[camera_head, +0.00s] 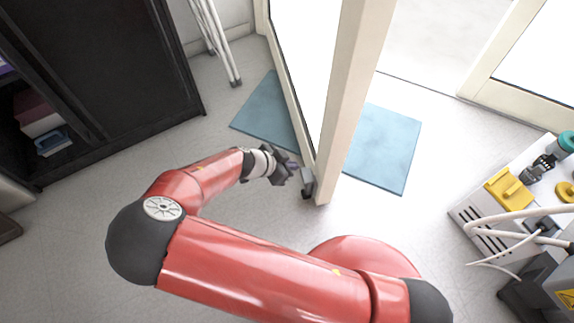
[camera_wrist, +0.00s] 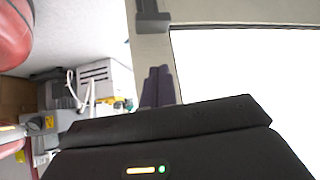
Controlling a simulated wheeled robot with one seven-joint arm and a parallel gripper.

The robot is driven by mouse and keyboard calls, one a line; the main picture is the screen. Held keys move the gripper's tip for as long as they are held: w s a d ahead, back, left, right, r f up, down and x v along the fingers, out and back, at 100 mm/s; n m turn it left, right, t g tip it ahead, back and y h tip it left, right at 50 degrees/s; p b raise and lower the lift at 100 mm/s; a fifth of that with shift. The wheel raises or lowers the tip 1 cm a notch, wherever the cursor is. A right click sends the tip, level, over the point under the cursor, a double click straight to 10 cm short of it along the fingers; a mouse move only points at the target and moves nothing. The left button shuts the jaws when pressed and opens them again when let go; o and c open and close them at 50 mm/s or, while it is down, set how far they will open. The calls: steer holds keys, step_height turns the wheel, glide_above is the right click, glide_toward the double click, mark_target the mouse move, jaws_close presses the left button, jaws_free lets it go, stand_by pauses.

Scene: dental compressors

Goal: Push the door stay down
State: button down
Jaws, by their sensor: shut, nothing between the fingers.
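The door (camera_head: 350,90) is cream-framed with a large bright pane and stands open. The door stay (camera_head: 307,183) is a small dark grey fitting low on the door near its free edge. In the wrist view the stay (camera_wrist: 152,18) shows at the top, on the door's frame. My gripper (camera_head: 296,169) is just left of the stay in the head view. Its dark fingers (camera_wrist: 158,85) are together and empty, pointing at the door frame, with a gap to the stay in the wrist view. Whether the gripper touches the door I cannot tell.
A blue mat (camera_head: 385,148) lies on the floor around the door's foot. A dark shelf cabinet (camera_head: 100,80) stands at the left. Compressor equipment (camera_head: 500,215) with white hoses stands at the right. White poles (camera_head: 215,40) lean behind the door. Floor between cabinet and door is clear.

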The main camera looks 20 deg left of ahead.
glide_above(308, 173)
steer(key=s+a, duration=0.2)
step_height(308, 173, down, 4)
step_height(308, 173, down, 3)
steer(key=shift+d+f, duration=0.15)
steer(key=shift+f, duration=0.4)
steer(key=shift+b, duration=0.3)
step_height(308, 173, down, 4)
steer(key=b, duration=0.3)
steer(key=shift+r, duration=0.15)
